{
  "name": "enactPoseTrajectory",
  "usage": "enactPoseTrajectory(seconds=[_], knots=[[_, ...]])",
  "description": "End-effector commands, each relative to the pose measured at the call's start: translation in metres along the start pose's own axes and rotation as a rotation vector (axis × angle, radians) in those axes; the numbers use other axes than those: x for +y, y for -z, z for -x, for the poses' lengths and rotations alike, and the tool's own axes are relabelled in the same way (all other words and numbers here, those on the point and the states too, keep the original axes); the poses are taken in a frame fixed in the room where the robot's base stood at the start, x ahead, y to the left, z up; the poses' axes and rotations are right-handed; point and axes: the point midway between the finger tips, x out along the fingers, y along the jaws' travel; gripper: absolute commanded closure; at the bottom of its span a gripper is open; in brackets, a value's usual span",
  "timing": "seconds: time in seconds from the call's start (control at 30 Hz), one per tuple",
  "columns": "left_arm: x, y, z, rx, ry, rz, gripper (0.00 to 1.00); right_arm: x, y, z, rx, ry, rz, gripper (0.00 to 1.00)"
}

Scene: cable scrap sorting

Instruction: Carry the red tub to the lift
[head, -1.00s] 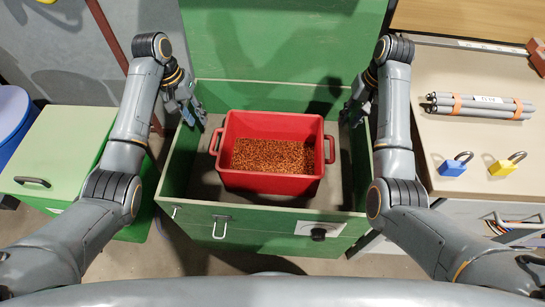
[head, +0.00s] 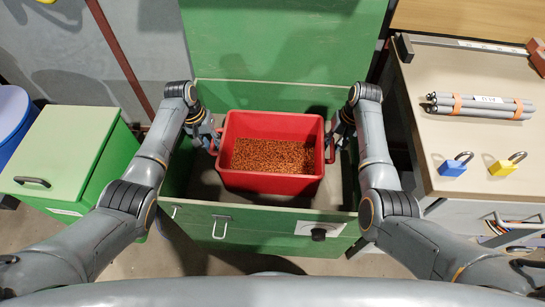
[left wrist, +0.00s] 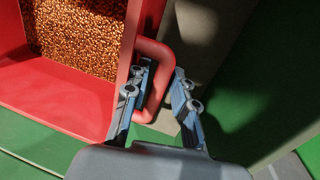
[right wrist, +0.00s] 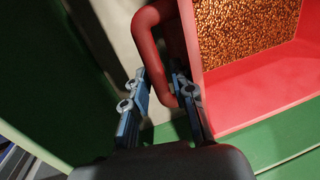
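The red tub (head: 270,182), filled with small copper-coloured granules (head: 272,155), sits inside the open green chest (head: 262,235). My left gripper (head: 210,138) is at the tub's left handle. In the left wrist view its fingers are apart, one on each side of the red handle (left wrist: 157,88). My right gripper (head: 337,141) is at the tub's right handle. In the right wrist view its fingers are also apart, with the handle (right wrist: 150,45) reaching between them. Neither gripper is visibly clamped. The lift is not recognisable in these views.
The chest's raised green lid (head: 285,40) stands behind the tub. A closed green box (head: 68,150) and a blue bin (head: 12,112) stand at left. At right, a bench (head: 450,175) carries grey rods (head: 480,106), a blue padlock (head: 453,167) and a yellow padlock (head: 503,168).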

Motion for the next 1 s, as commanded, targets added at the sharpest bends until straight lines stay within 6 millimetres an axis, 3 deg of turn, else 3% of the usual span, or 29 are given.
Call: enactPoseTrajectory(seconds=[0.2,0.33,0.37,1.0], knots=[[0.0002,0.0002,0.0,0.0,0.0,-0.001,0.74,-0.0002,0.0003,0.0001,0.001,0.0,0.0,0.75],[0.0002,0.0002,0.0001,0.0,0.0,-0.001,0.99,-0.0002,0.0003,0.0002,0.001,0.0,0.0,0.99],[0.0002,0.0002,0.0002,0.0,0.0,-0.001,1.0,-0.0003,0.0003,0.0002,0.001,0.0,0.0,1.0],[0.0009,0.0019,0.0081,0.005,0.0,-0.001,1.0,-0.001,0.0019,0.008,0.005,0.0,0.001,1.0]])
